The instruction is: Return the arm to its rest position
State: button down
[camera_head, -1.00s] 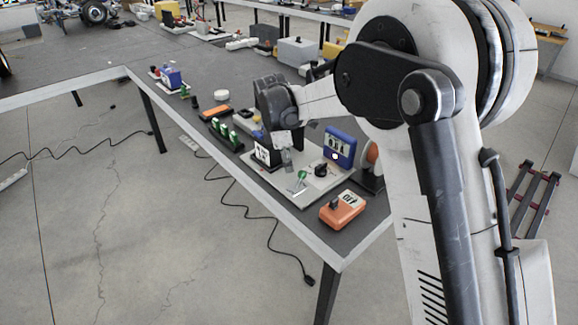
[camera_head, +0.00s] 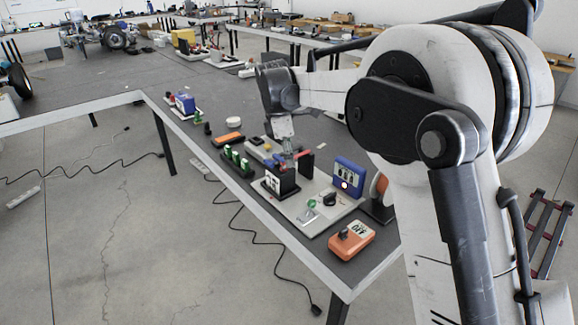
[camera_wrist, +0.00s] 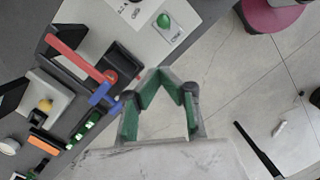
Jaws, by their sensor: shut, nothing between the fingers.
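My arm reaches from the right of the head view over the workbench (camera_head: 200,146). My gripper (camera_head: 288,152) hangs from the dark wrist, above the bench near a black upright block with a white face (camera_head: 279,181). In the wrist view the green-padded fingers of my gripper (camera_wrist: 160,74) come together at their tips, with nothing between them. In that view the fingertips overlap bare tiled floor (camera_wrist: 225,80) and the bench edge lies to their left. Whether the gripper touches anything on the bench cannot be told from the head view.
A light panel (camera_head: 301,210) carries a blue box (camera_head: 348,176) and a black knob (camera_head: 330,199). An orange box marked OFF (camera_head: 351,241) sits at the near bench corner. Green pieces (camera_head: 238,160) stand farther left. A red bar (camera_wrist: 76,58) lies left of the fingers. Cables cross the open floor.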

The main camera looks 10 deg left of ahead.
jog(key=s+d+r+m+t+y, duration=0.1)
jog(key=s+d+r+m+t, duration=0.1)
jog(key=s+d+r+m, duration=0.65)
jog(key=s+d+r+m+t+y, duration=0.1)
jog(key=s+d+r, duration=0.3)
jog(key=d, duration=0.9)
jog(key=s+d+f+m+t, duration=0.1)
jog(key=s+d+f+m, duration=0.2)
jog(key=s, duration=0.4)
jog(key=s+d+f+m+t, duration=0.1)
jog(key=s+d+f+m, duration=0.1)
jog(key=s+d+m, duration=0.2)
jog(key=s+d+f+m+t, duration=0.2)
jog(key=s+d+f+m, duration=0.1)
jog(key=s, duration=0.7)
jog(key=d+m, duration=0.1)
jog(key=d, duration=0.1)
jog(key=shift+d+f, duration=0.3)
jog(key=shift+d, duration=0.05)
jog(key=shift+m, duration=0.25)
